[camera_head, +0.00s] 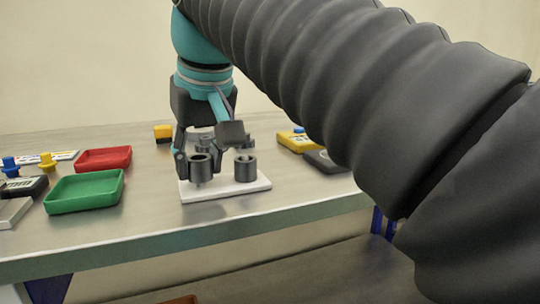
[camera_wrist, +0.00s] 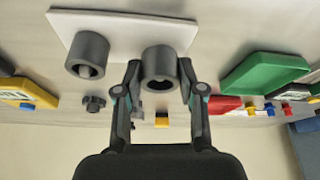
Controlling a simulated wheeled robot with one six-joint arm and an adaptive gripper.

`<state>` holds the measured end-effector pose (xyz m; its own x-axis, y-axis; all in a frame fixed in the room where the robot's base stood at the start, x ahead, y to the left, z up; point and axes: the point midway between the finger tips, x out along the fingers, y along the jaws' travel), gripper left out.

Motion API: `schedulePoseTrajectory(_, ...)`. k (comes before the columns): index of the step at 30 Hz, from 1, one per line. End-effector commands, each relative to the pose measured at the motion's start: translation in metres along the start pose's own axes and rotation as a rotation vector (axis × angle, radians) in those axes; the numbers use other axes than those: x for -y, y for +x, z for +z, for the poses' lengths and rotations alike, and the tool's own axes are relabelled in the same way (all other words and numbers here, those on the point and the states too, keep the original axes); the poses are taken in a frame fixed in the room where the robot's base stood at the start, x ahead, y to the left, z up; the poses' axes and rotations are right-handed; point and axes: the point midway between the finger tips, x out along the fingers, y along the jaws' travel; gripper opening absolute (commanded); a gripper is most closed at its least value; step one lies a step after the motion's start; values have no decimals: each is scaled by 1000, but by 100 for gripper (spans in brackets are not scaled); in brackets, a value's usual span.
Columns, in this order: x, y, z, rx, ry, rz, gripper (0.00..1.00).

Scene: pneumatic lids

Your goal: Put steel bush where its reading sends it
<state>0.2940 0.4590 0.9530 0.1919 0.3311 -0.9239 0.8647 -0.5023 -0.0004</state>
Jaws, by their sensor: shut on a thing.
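My gripper (camera_head: 199,160) is shut on a dark grey steel bush (camera_head: 201,170), a short hollow cylinder held upright over the left part of a white plate (camera_head: 230,190). In the wrist view the held bush (camera_wrist: 160,67) sits between the two fingers, with its open bore showing. A thin pin seems to show below it in the head view; I cannot tell whether the bush touches the plate. A second, similar bush (camera_head: 245,168) stands on the plate to the right, apart from my gripper. It also shows in the wrist view (camera_wrist: 87,55), with something inside its bore.
A green tray (camera_head: 84,205) and a red tray (camera_head: 104,158) lie left of the plate, both apparently empty. Yellow-and-black devices (camera_head: 297,142) lie at the right. Small yellow and blue pieces (camera_head: 47,161) are at the far left. Dark knobs (camera_wrist: 94,103) stand behind the plate.

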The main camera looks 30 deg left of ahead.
Motion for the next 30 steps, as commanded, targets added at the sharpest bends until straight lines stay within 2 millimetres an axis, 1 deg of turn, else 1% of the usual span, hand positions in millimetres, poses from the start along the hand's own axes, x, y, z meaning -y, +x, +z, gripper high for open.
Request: schedulePoseTrajectory(30, 0, 10, 4, -1, 0, 0, 0)
